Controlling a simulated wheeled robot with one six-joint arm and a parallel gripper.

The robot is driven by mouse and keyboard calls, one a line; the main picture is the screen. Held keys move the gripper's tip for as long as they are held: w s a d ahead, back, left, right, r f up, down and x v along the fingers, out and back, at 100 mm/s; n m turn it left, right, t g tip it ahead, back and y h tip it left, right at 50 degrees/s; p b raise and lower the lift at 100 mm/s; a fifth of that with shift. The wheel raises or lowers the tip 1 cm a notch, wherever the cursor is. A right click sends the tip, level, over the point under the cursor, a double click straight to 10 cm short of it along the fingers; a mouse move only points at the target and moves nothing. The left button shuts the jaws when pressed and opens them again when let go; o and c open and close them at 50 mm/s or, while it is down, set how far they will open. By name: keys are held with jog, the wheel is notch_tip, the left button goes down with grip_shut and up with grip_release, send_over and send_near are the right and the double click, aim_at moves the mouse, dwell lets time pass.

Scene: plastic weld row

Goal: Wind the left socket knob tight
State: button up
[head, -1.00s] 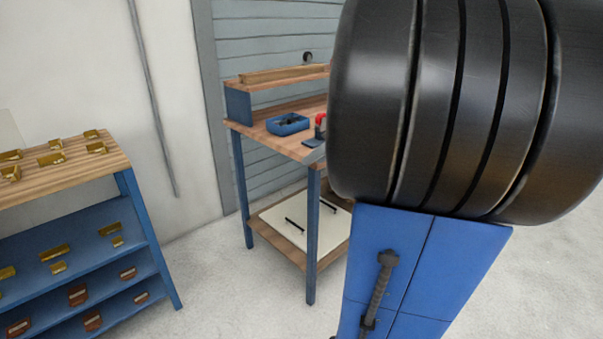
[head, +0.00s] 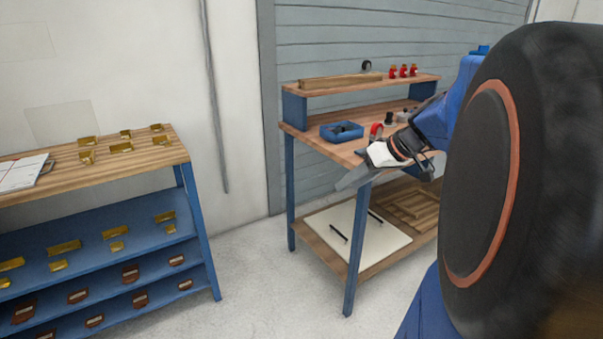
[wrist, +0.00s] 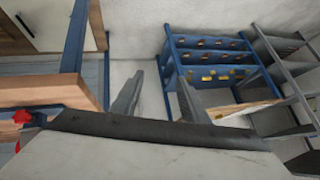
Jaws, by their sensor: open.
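My gripper (head: 358,177) shows in the head view in front of the near corner of the wooden workbench (head: 345,151). In the wrist view its two grey fingers (wrist: 158,98) stand well apart with nothing between them. A red part (head: 376,130) stands on the benchtop just behind my gripper. It also shows at the left edge of the wrist view (wrist: 22,117). A small dark upright part (head: 389,118) is beside it. I cannot tell which of these, if any, is the left socket knob; my arm hides some of the benchtop.
A blue tray (head: 342,131) lies on the bench. Several small red items (head: 403,71) stand on its upper shelf (head: 345,86). A blue shelf rack (head: 100,255) with yellow and brown bins is at left. Open floor (head: 255,285) lies between rack and bench.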

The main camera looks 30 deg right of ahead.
jog(key=s+d+f+n+t+h, duration=0.15)
jog(key=d+n+t, duration=0.45)
jog(key=d+n, duration=0.9)
jog(key=s+d+n+t+h, duration=0.1)
jog(key=s+d+n+t, duration=0.3)
jog(key=d+n, duration=1.15)
jog(key=w+a+n, duration=0.1)
jog(key=w, duration=0.5)
jog(key=w+a+n, duration=0.1)
jog(key=w+a, duration=0.1)
jog(key=w, duration=0.4)
jog(key=w+a+n+t, duration=0.1)
jog(key=w+a+n, duration=0.1)
jog(key=w, duration=0.4)
jog(key=shift+w, duration=0.2)
jog(key=shift+m, duration=0.25)
grip_shut()
